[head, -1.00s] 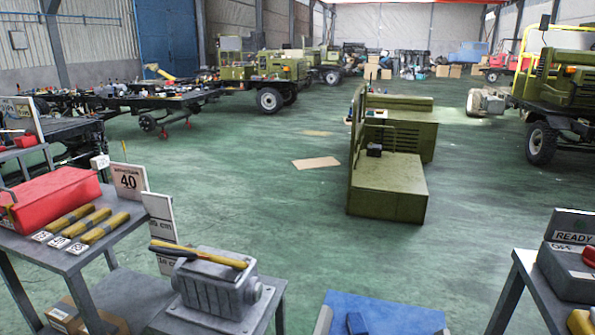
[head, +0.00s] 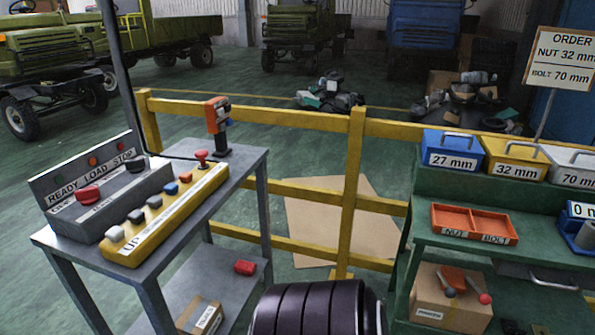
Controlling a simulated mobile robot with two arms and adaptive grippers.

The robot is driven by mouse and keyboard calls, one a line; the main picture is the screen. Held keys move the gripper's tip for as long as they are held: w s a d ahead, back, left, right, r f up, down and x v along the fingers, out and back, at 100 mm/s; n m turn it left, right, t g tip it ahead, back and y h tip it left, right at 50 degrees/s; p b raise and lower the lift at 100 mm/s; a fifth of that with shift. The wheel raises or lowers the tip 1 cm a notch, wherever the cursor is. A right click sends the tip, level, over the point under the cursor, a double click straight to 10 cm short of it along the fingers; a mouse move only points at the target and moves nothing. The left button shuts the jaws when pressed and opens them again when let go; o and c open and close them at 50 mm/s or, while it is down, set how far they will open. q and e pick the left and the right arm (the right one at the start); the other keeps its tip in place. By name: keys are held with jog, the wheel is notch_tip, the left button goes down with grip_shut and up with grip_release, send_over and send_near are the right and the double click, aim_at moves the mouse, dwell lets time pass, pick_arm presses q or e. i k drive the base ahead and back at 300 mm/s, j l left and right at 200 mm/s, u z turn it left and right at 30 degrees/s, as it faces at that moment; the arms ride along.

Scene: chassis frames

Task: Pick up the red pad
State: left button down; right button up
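A small red block (head: 245,267), which looks like the red pad, lies on the lower shelf of a grey metal table (head: 258,160). It lies near the shelf's right end, and nothing is touching it from above. Neither of my grippers is in view.
The table top holds a grey READY/LOAD/STOP box (head: 150,190), a yellow button pendant (head: 170,222) and an orange tool (head: 216,115). An open carton (head: 199,315) is on the lower shelf. A yellow railing (head: 310,118) runs behind. A green rack (head: 440,190) with bins stands right. A dark ribbed cylinder (head: 310,310) is at bottom centre.

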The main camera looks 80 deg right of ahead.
aim_at(242, 267)
jog(key=z, duration=2.1)
jog(key=i+l+u, duration=0.15)
jog(key=u, duration=0.25)
jog(key=i+l+u, duration=0.2)
jog(key=u, duration=0.2)
